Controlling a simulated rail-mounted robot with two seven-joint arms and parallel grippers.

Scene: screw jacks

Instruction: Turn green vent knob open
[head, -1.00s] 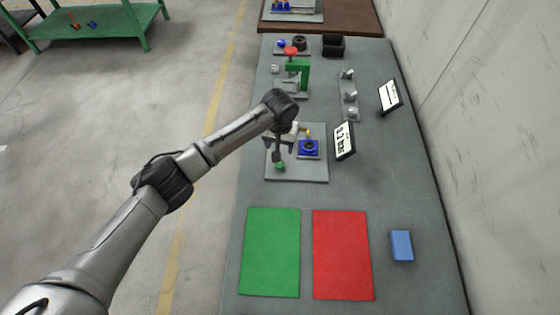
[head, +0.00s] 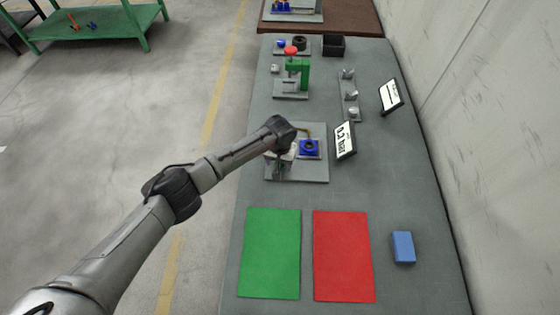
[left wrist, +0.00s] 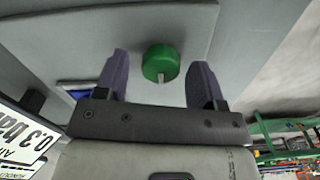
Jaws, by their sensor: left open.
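The green vent knob (left wrist: 160,62) shows in the left wrist view as a round knob with a small pale mark on its near side, on a grey plate (left wrist: 60,40). My left gripper (left wrist: 160,78) is open, with one dark finger on each side of the knob and a visible gap to both. Whether the fingertips reach down around the knob is hard to tell. In the head view, my left gripper (head: 280,168) is over the left part of the grey base plate (head: 312,172), and the arm and gripper hide the knob. My right gripper is not in view.
A blue fixture (head: 310,149) sits right of my gripper, beside a display (head: 344,140) reading 0.3 bar. Behind stands a green press (head: 300,72) with a red top. Green (head: 270,252) and red (head: 342,255) mats and a blue block (head: 402,246) lie in front.

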